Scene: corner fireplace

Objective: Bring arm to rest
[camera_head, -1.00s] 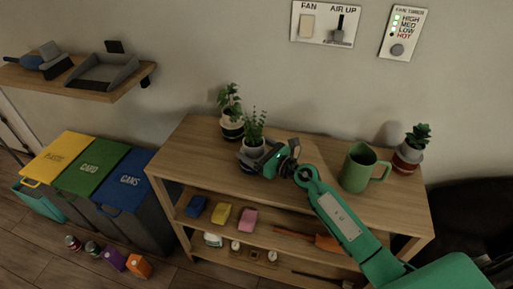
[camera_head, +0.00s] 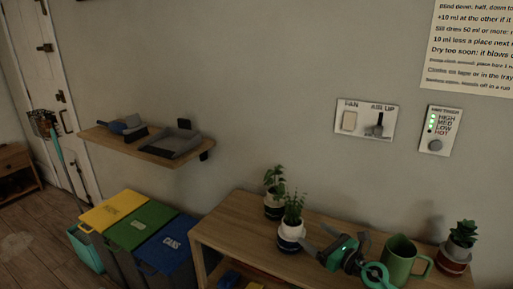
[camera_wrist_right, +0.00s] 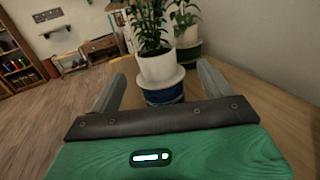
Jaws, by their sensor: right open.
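My right gripper (camera_head: 317,239) is open and empty above the wooden shelf unit's top (camera_head: 238,224), just right of the front potted plant (camera_head: 291,232). In the right wrist view its two grey fingers (camera_wrist_right: 160,84) are spread wide. The front plant's white pot with a blue base (camera_wrist_right: 160,75) stands upright ahead, between the finger lines. I cannot tell whether a finger touches it. The green arm comes in from the lower right, mostly out of frame. My left gripper is not in view.
A green mug (camera_head: 398,262) stands close right of the gripper, with a succulent pot (camera_head: 456,252) beyond. A second plant (camera_head: 274,203) stands behind the front one. A fan switch panel (camera_head: 366,119) is on the wall. Bins (camera_head: 137,226) stand left of the unit; a wall shelf (camera_head: 135,143) hangs above.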

